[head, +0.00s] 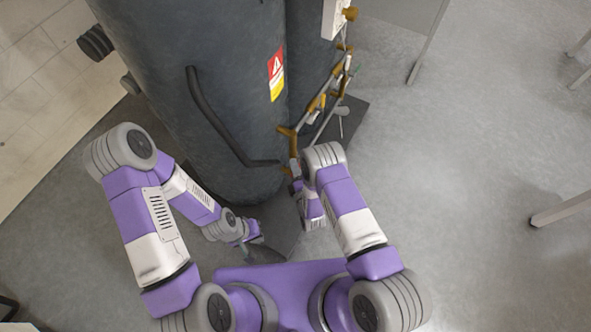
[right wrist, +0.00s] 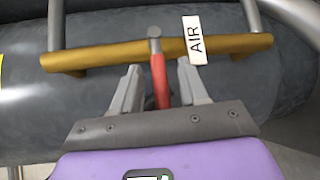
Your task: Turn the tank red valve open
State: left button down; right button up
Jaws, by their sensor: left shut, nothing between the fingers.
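The red valve (right wrist: 159,78) shows in the right wrist view as a red lever with a grey pivot cap, set across a brass pipe (right wrist: 100,54). The lever lies between the two fingers of my right gripper (right wrist: 160,68), with a visible gap on each side. The fingers are open. In the head view my right gripper (head: 295,172) is beside the tank's brass piping, and the red lever cannot be made out there. The dark grey tank (head: 225,80) stands upright in front of me. My left gripper (head: 252,252) is low near the tank's foot, shut and empty.
A white "AIR" tag (right wrist: 194,41) hangs on the pipe just right of the lever. A bent dark handrail (head: 215,120) runs down the tank's front. More brass piping (head: 318,103) climbs the tank's right side. The floor to the right is mostly clear.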

grip_shut()
jog(key=r+m+g+p, duration=0.1)
jog(key=p, duration=0.1)
jog(key=shift+r+p, duration=0.15)
jog(key=shift+p, duration=0.15)
jog(key=shift+w+r+m+g+p, duration=0.1)
jog(key=shift+r+m+g+p, duration=0.2)
jog(key=shift+m+g+p, duration=0.3)
jog(key=shift+w+d+r+m+g+y+p, duration=0.15)
jog(key=shift+r+m+g+y+p, duration=0.2)
jog(key=shift+g+p, duration=0.4)
jog(key=shift+w+d+r+m+g, duration=0.15)
jog(key=shift+m+g, duration=0.2)
jog(key=shift+g, duration=0.3)
